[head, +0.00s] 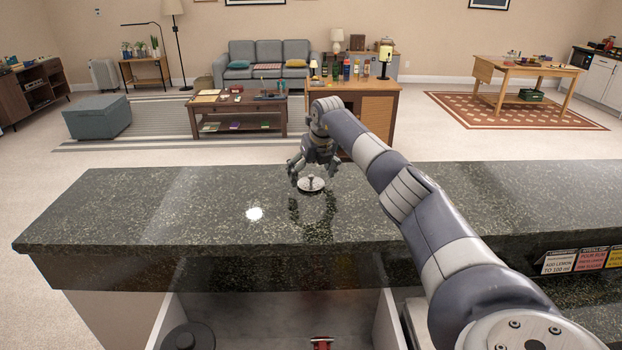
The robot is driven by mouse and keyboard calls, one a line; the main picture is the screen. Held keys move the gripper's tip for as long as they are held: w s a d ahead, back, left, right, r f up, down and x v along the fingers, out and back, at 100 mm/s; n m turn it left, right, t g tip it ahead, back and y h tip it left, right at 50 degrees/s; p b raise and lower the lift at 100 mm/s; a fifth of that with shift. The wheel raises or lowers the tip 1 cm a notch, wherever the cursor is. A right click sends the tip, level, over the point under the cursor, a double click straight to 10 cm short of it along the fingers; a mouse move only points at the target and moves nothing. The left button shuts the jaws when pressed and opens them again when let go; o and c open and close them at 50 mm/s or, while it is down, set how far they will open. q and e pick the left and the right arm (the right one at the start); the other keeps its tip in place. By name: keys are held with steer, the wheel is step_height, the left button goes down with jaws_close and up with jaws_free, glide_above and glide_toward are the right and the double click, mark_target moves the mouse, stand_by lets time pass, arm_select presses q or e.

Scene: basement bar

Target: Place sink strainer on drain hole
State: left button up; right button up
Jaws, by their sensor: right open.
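The sink strainer (311,185), a small round silvery disc with a raised knob, is at the far part of the dark speckled counter (130,215). My right gripper (313,174) points down just above the strainer with its fingers spread to either side of the knob. It is open; whether a finger touches the strainer cannot be told. No drain hole can be made out for certain. My left gripper is not in view.
Below the counter's near edge is a pale-walled open compartment (270,310) holding a dark round object (188,336) and a small red object (322,343). Small label cards (590,258) stand at the right. The counter's left part is clear.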

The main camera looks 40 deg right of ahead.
steer(key=shift+w+d+f, duration=0.1)
steer(key=shift+w+f, duration=0.1)
steer(key=shift+f, duration=0.45)
steer(key=c, duration=1.1)
steer(key=shift+r, duration=0.15)
